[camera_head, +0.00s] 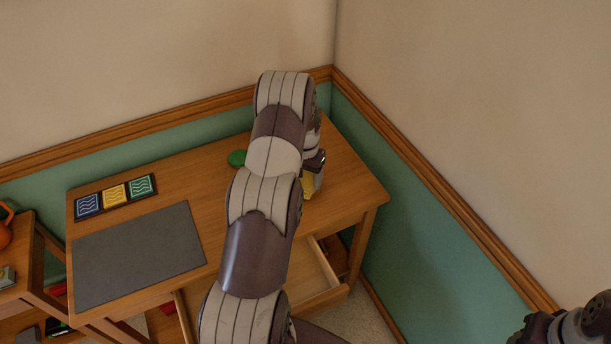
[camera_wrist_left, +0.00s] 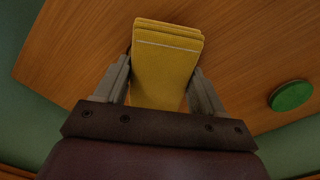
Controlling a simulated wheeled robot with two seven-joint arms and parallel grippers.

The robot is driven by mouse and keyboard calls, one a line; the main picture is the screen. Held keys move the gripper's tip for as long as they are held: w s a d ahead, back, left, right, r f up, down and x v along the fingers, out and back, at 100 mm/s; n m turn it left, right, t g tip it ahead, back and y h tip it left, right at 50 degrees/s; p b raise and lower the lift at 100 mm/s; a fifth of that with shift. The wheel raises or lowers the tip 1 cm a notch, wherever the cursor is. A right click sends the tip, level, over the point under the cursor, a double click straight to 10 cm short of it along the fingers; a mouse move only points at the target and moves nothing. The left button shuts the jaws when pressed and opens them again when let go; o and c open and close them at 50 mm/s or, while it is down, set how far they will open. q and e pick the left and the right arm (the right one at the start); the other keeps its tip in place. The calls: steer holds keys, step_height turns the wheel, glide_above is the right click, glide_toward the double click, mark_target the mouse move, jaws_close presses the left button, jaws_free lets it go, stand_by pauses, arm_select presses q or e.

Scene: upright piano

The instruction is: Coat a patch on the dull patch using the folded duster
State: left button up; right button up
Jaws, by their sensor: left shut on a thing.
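The folded duster is a thick yellow cloth (camera_wrist_left: 166,65) with several layers, seen in the left wrist view between my left gripper's (camera_wrist_left: 163,82) two grey fingers. The gripper is shut on it. In the head view the duster (camera_head: 308,187) shows as a small yellow piece just right of my left arm, over the right part of the wooden table. I cannot tell whether it touches the tabletop. I cannot make out a dull patch in either view; my left arm hides part of the table. My right gripper's jaws are not in view.
A grey mat (camera_head: 138,252) covers the table's left front. Behind it lies a dark tray (camera_head: 103,208) with blue, yellow and green wavy tiles. A green round object (camera_head: 237,158) is near the back edge. An open drawer (camera_head: 318,277) juts below. Walls meet behind the table.

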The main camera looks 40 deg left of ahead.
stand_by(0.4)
arm_select(q)
step_height(320, 180, up, 7)
steer(key=p, duration=0.5)
stand_by(0.7)
